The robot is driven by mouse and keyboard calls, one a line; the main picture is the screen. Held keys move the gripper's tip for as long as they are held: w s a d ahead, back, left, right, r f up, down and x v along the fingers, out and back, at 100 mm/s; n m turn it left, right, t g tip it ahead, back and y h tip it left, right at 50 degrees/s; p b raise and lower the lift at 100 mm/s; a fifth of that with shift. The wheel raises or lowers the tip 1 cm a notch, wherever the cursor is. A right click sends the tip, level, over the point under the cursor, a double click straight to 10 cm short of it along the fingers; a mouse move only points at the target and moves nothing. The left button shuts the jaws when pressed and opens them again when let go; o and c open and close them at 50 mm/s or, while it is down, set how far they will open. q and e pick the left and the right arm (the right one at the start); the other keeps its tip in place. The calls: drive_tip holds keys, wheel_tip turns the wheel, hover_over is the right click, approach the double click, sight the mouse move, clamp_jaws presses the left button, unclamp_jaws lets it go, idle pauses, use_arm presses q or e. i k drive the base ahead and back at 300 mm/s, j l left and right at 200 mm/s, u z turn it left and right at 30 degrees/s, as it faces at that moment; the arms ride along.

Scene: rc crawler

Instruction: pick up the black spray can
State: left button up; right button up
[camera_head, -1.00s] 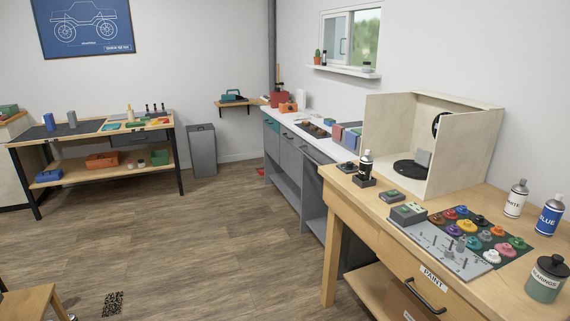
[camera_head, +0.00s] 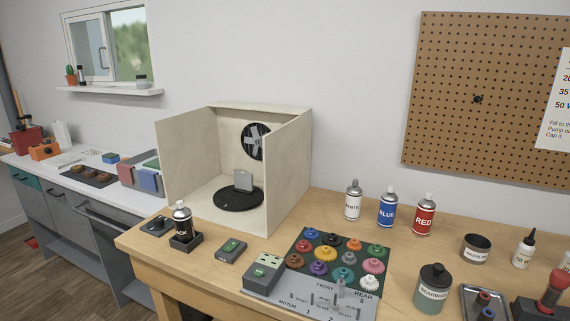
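The black spray can (camera_head: 182,223) stands upright in a small dark square holder (camera_head: 186,243) near the left front edge of the wooden bench. It has a silver top, a white cap and a label of which "CK" or similar letters show. Neither of my grippers is in view.
A pale open-fronted spray booth (camera_head: 290,165) with a fan and a black turntable (camera_head: 238,198) stands behind the can. White (camera_head: 353,203), blue (camera_head: 387,210) and red (camera_head: 424,218) cans stand to the right. A small dark box (camera_head: 231,250) and a gear board (camera_head: 335,260) lie right of the holder.

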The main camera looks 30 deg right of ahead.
sight(184, 227)
drive_tip(key=i+z, duration=0.4)
drive_tip(key=i+j+z, duration=0.15)
drive_tip(key=z, duration=0.3)
drive_tip(key=i+j+z, duration=0.2)
drive_tip(key=z, duration=0.2)
drive_tip(key=i+j+z, duration=0.4)
drive_tip(key=k+l, duration=0.1)
